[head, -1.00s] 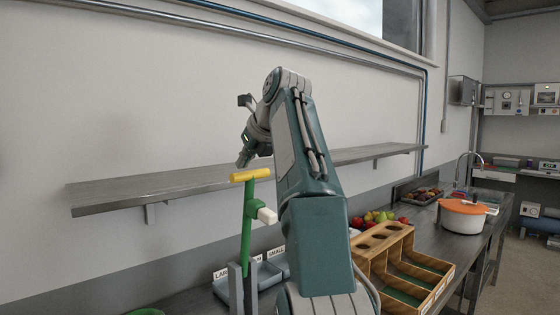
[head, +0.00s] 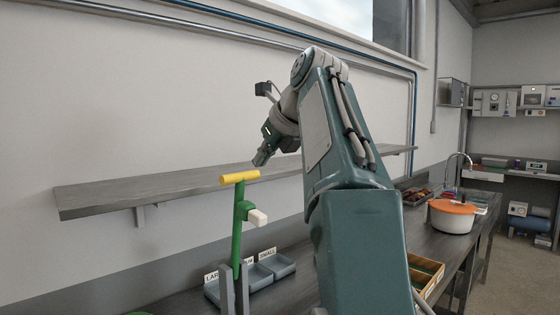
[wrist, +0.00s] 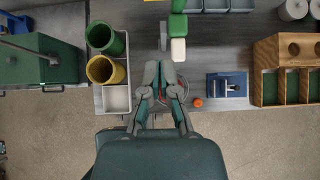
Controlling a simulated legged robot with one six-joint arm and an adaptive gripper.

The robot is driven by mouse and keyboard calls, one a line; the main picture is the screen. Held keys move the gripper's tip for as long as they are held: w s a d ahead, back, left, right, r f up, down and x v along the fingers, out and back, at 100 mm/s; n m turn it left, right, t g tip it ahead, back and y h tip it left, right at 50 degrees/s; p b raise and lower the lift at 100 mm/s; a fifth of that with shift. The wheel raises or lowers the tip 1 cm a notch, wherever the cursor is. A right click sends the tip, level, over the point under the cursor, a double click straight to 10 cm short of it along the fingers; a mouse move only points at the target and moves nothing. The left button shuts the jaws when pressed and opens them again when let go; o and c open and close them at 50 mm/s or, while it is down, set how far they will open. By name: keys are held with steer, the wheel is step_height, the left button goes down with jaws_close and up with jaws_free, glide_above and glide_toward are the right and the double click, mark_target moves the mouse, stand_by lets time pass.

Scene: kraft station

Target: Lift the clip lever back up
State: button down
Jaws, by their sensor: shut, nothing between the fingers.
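The clip lever (head: 238,222) is a green upright bar with a yellow crosspiece (head: 240,177) on top and a white block (head: 258,217) on its side. It stands nearly upright in the head view, its foot between grey posts (head: 235,288). In the wrist view the green part (wrist: 178,24) and white block (wrist: 178,50) are at the top, just beyond my fingertips. My gripper (head: 262,157) is to the right of the yellow crosspiece and a little higher, apart from it. In the wrist view my gripper (wrist: 160,68) has its fingers together and empty.
Labelled grey trays (head: 262,275) lie behind the lever. A wall shelf (head: 160,188) runs behind. The wrist view shows a green cup (wrist: 106,38), a yellow cup (wrist: 105,70), a blue device (wrist: 228,84), an orange ball (wrist: 197,102) and a wooden rack (wrist: 285,70).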

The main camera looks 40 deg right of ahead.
steer(key=s, duration=0.5)
steer(key=shift+s, duration=0.15)
stand_by(0.4)
